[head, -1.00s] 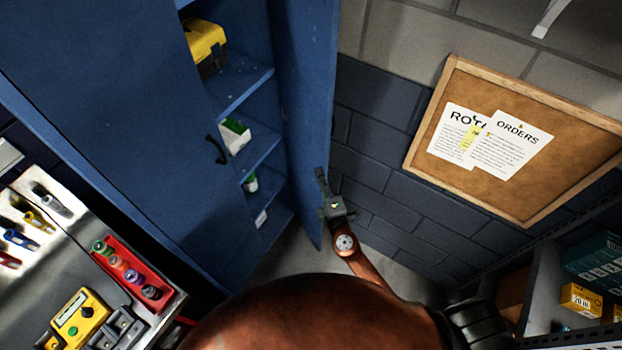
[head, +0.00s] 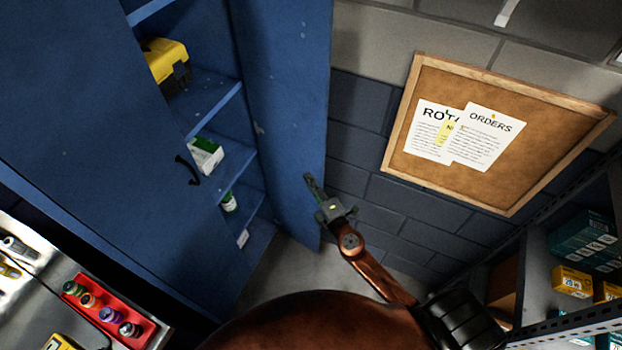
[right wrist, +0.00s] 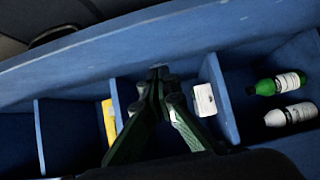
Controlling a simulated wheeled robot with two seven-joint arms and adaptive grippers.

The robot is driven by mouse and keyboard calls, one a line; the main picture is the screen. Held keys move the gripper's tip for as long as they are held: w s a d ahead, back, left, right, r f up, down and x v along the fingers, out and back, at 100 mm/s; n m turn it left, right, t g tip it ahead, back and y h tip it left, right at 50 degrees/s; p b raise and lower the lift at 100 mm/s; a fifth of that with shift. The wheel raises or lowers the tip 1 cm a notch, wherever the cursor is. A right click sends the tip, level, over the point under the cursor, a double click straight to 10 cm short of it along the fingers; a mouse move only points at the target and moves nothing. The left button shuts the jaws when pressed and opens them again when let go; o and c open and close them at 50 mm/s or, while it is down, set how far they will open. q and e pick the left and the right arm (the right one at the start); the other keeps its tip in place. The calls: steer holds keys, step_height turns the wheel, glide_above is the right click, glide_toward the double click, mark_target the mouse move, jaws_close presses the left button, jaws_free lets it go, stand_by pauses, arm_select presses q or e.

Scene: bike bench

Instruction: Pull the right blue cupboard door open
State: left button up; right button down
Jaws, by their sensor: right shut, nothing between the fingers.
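The right blue cupboard door (head: 285,100) stands open, swung out to the right, and shows its inner face beside the shelves. My right gripper (head: 309,178) is shut and empty, over the door's inner face near its free edge in the head view. In the right wrist view its closed fingertips (right wrist: 157,76) point at a blue panel; I cannot tell whether they touch it. The door's own handle is hidden. The left blue door (head: 90,110) is closed, with a black handle (head: 188,170). My left gripper is not in view.
The shelves hold a yellow case (head: 164,62), a green and white box (head: 206,155) and a green bottle (head: 230,202). A brick wall with a corkboard (head: 545,115) lies right of the door. A stocked rack (head: 535,265) stands lower right, a tool bench (head: 45,265) lower left.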

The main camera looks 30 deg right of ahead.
arm_select(q)
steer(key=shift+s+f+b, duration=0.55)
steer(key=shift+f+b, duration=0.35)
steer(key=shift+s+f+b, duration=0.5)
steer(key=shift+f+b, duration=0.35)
steer(key=shift+b, duration=0.05)
arm_select(e)
steer(key=s, duration=1.1)
steer(key=shift+s+a, duration=0.15)
